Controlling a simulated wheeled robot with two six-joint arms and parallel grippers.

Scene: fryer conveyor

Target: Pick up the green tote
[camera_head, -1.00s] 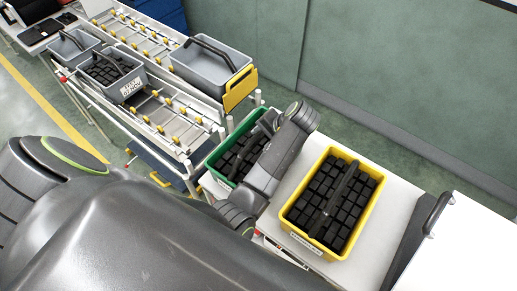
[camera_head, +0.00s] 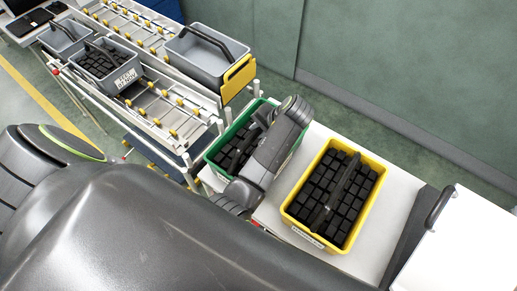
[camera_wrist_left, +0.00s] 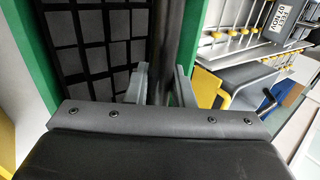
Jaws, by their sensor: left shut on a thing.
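The green tote (camera_head: 213,150) stands on the white table at the left of the yellow tote, filled with black blocks. In the head view my left arm covers part of it. My left gripper (camera_head: 258,117) is over the tote at its black handle. In the left wrist view the tote's green wall (camera_wrist_left: 206,42) and dark blocks show, and my left gripper (camera_wrist_left: 160,84) is shut on the black handle (camera_wrist_left: 167,40) between its two grey fingers. Whether the tote touches the table cannot be told. My right gripper is not in view.
A yellow tote (camera_head: 289,210) full of black blocks stands close on the right on the white table (camera_head: 375,242). A roller conveyor rack (camera_head: 165,118) with grey totes (camera_head: 208,72) stands at the upper left. A white surface with a black handle (camera_head: 440,208) is at the right.

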